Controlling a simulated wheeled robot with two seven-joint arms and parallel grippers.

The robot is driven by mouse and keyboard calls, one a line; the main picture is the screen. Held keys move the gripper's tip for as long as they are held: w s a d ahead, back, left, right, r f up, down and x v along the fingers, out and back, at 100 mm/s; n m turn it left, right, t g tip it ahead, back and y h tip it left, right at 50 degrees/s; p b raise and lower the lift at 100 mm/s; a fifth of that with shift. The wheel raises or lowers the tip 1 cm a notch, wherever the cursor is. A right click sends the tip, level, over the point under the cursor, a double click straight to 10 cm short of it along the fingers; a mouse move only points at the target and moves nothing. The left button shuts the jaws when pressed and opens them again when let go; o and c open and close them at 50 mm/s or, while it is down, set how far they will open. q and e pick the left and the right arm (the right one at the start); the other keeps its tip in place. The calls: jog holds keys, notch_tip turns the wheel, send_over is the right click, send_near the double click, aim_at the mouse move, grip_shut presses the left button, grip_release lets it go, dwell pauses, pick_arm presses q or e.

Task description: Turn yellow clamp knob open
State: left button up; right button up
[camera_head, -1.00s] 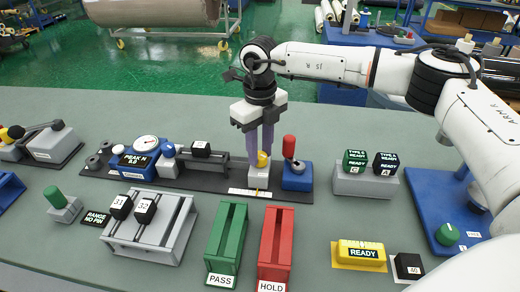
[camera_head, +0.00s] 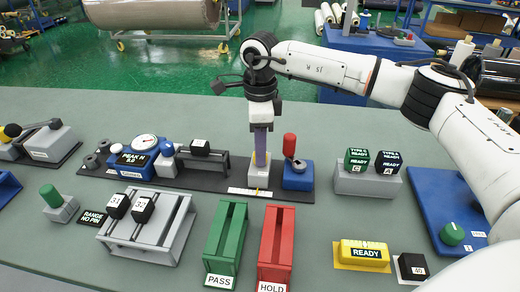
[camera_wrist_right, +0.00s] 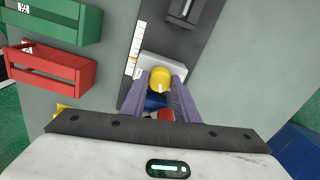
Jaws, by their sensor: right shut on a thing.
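The yellow clamp knob (camera_wrist_right: 160,79) sits on a light grey block (camera_head: 259,176) on the dark fixture base. In the head view the knob is mostly hidden behind my gripper fingers. My right gripper (camera_head: 261,160) points straight down over the block, its purple fingers seen edge-on. In the right wrist view the fingers of my right gripper (camera_wrist_right: 161,88) stand on both sides of the knob and are shut on it. My left gripper is not in view.
A blue block with a red-topped handle (camera_head: 290,165) stands close to the right of the knob. A gauge unit (camera_head: 140,152) is on the left of the base. Green PASS (camera_head: 226,232) and red HOLD (camera_head: 275,235) racks stand in front.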

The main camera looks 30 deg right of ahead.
jog(key=n, duration=0.6)
jog(key=shift+r+b, duration=0.1)
jog(key=shift+b, duration=0.3)
jog(key=n, duration=0.4)
jog(key=shift+n+b, duration=0.3)
jog(key=shift+n, duration=1.6)
jog(key=o, duration=1.1)
jog(key=shift+c, duration=0.2)
notch_tip(320, 180, up, 10)
jog(key=shift+r+b, duration=0.15)
jog(key=shift+b, duration=0.25)
